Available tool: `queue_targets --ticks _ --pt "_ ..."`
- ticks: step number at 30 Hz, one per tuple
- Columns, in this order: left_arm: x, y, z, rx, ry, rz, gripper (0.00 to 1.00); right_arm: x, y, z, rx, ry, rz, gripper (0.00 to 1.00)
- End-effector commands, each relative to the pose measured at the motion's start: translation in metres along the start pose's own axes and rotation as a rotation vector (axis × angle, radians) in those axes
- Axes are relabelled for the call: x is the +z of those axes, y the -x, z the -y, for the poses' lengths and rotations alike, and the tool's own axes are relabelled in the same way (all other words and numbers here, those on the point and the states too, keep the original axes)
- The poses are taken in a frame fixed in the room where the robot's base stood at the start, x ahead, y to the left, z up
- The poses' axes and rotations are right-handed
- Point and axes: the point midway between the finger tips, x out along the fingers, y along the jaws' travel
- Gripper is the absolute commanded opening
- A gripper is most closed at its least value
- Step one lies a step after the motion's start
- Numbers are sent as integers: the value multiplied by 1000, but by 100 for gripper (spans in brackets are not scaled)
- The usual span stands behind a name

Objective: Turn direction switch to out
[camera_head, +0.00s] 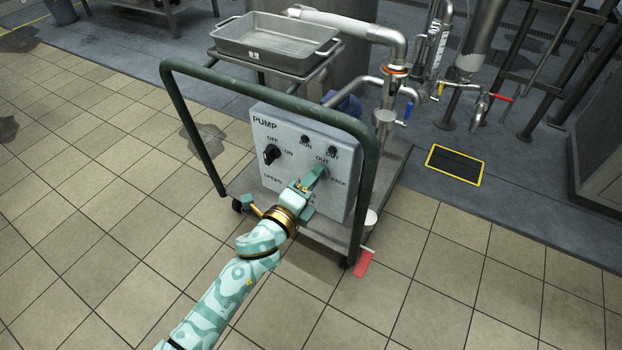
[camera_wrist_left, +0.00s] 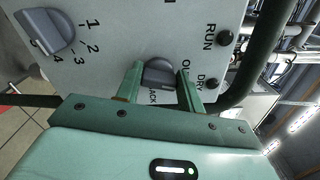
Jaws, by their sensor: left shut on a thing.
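The grey pump panel (camera_head: 290,125) is on a wheeled cart and has OUT and BACK labels on its right side. My left gripper (camera_head: 318,173) reaches to the panel below OUT and hides most of the direction switch in the head view. In the left wrist view, the dark grey direction switch (camera_wrist_left: 158,73) sits between the two green fingers of the left gripper (camera_wrist_left: 160,85), which are shut on it. The OUT and BACK labels are partly covered by the fingers there. I cannot tell which label the switch points to. My right gripper is not in view.
A black OFF/ON knob (camera_head: 271,154) is at the panel's upper left. A numbered speed knob (camera_wrist_left: 45,32) shows in the left wrist view. RUN (camera_head: 305,138) and DRY (camera_head: 332,151) lamps are above the switch. A green tubular frame (camera_head: 369,185) arches around the panel.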

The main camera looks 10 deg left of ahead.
Motion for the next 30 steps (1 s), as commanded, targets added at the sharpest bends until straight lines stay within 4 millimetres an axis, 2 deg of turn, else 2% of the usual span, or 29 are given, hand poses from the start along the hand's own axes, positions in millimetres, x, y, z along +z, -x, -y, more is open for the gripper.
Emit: queue_targets --ticks 12,30 --pt "0 1 -3 5 232 2 15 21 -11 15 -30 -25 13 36" --pt "0 1 -4 5 283 1 15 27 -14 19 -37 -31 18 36"
